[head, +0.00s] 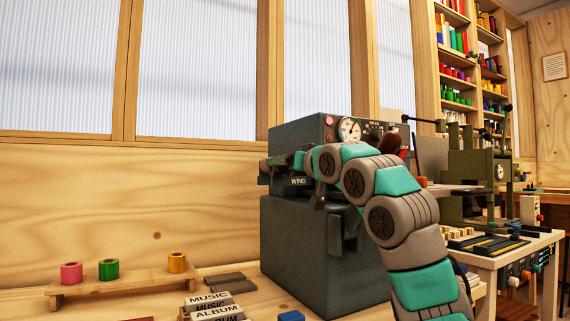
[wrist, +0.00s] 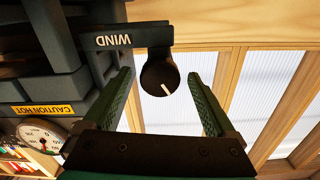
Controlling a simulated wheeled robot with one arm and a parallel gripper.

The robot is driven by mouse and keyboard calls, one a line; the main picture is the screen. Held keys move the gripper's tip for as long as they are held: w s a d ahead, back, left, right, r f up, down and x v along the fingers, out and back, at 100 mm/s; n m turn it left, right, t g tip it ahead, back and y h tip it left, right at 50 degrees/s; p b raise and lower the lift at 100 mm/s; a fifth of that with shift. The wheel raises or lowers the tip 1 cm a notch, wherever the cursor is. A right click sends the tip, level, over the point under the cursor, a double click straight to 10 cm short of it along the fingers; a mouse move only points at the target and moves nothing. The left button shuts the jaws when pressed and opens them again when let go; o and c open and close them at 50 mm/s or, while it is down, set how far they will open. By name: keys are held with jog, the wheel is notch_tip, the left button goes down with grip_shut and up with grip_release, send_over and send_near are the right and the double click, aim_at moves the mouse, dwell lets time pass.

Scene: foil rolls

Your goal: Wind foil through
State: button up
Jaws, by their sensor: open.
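The dark grey foil machine (head: 315,245) stands mid-picture in the head view, with a gauge (head: 349,130), a red lamp and a WIND label (head: 298,181). In the wrist view, turned upside down, the WIND label (wrist: 113,41) sits on a dark bracket beside a round black knob (wrist: 160,76) with a white mark. In the head view my arm hides part of the machine front. Pink (head: 71,272), green (head: 108,269) and gold (head: 177,262) foil rolls sit on a wooden stand.
The wooden roll stand (head: 125,284) is left on the bench. Blocks marked MUSIC and ALBUM (head: 213,310) lie before the machine. A yellow CAUTION HOT label (wrist: 43,109) is on the machine. A green press (head: 478,178) and side table stand at right.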

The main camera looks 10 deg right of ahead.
jog(key=shift+w+a, duration=0.25)
jog(key=shift+w, duration=0.4)
jog(key=c, duration=1.4)
jog(key=shift+f+m+b, duration=0.1)
jog(key=shift+m+b, duration=0.2)
jog(key=shift+b, duration=0.15)
